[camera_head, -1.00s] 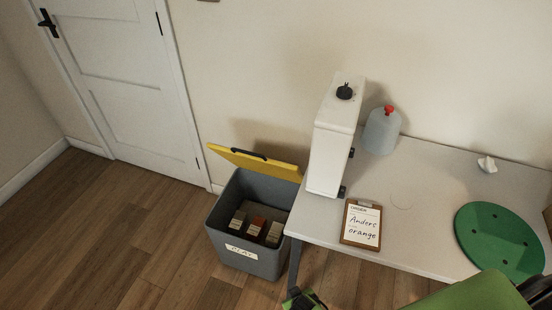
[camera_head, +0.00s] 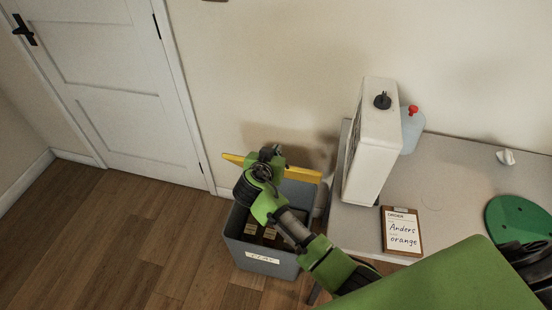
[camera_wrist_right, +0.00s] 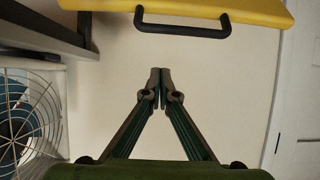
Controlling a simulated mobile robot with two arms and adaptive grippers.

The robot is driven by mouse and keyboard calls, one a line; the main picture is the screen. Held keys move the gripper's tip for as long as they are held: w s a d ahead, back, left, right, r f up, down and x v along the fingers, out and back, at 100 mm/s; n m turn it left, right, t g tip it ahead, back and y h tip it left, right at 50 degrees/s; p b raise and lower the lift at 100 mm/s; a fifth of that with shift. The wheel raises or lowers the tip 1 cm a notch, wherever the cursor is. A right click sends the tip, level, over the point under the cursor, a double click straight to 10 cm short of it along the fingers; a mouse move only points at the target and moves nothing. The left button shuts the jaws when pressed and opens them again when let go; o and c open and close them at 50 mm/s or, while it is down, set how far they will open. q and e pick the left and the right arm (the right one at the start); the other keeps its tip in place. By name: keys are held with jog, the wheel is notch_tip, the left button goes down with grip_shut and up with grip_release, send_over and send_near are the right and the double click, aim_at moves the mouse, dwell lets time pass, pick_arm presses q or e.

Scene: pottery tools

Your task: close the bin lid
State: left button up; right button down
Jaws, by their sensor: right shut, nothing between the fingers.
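The grey bin (camera_head: 265,262) with a "CLAY" label stands on the floor left of the table. Its yellow lid (camera_head: 308,174) is open, raised along the bin's back side. In the right wrist view the lid (camera_wrist_right: 255,8) shows at the top, with its black handle (camera_wrist_right: 183,29). My right gripper (camera_head: 270,152) is over the bin, in front of the lid, and hides the lid's middle and the handle in the head view. In the wrist view its fingertips (camera_wrist_right: 160,73) are together and empty, visibly apart from the handle. My left gripper is not in view.
The table (camera_head: 450,195) is right of the bin. On it stand a tall white unit (camera_head: 374,150), a grey bottle with a red cap (camera_head: 411,135), a clipboard (camera_head: 401,232) and a green disc (camera_head: 520,225). Clay blocks (camera_head: 270,232) lie in the bin. Floor left of the bin is clear.

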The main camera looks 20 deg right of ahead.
jog(key=x, duration=0.3)
jog(key=shift+w+d+f, duration=0.1)
jog(key=shift+w, duration=0.1)
jog(key=shift+s+a+f+p, duration=0.55)
jog(key=shift+s+f, duration=0.2)
jog(key=shift+f, duration=0.15)
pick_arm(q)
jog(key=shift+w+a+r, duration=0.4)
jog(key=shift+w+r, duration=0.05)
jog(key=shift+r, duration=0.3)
pick_arm(e)
jog(key=shift+s+a+f, duration=0.35)
jog(key=shift+s+f, duration=0.15)
